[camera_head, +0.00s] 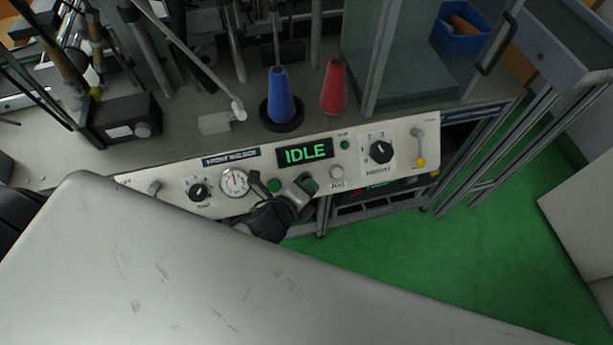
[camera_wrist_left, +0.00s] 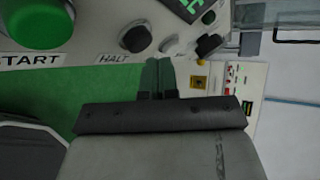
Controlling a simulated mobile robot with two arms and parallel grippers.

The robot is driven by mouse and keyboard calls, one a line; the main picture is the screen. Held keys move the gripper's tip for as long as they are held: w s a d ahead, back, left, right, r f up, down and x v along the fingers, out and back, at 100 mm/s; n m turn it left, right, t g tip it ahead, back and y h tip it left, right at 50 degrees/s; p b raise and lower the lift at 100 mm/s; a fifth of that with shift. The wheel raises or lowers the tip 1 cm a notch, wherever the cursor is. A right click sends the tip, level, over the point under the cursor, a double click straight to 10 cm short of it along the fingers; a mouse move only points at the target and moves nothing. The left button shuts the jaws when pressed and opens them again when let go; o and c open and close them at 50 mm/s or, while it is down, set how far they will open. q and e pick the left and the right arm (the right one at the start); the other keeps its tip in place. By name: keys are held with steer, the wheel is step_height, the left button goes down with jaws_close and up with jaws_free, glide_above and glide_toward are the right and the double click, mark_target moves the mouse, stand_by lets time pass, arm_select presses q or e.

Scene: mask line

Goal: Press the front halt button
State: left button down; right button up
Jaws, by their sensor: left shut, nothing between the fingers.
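The front control panel (camera_head: 222,208) carries a green IDLE display (camera_head: 305,152), a gauge, dials and buttons. In the left wrist view the dark, round halt button (camera_wrist_left: 136,38) sits above its HALT label, right of the large green START button (camera_wrist_left: 42,22). In the head view the START button (camera_head: 274,185) shows, while the halt button looks hidden by my left gripper (camera_head: 309,186). My left gripper is shut and empty, its fingertips (camera_wrist_left: 158,66) just below and right of the halt button in the wrist view. I cannot tell whether they touch the panel. My right gripper is not in view.
A grey button marked JOG (camera_head: 336,171) and a large black selector (camera_head: 380,151) are to the right. A blue cone (camera_head: 281,98) and a red cone (camera_head: 334,88) stand behind the panel. Green floor (camera_head: 400,255) is open at the right.

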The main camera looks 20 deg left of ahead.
arm_select(q)
steer(key=s+d+r+p, duration=0.2)
steer(key=s+r+p, duration=0.1)
steer(key=shift+s+d+r, duration=0.1)
stand_by(0.6)
stand_by(0.8)
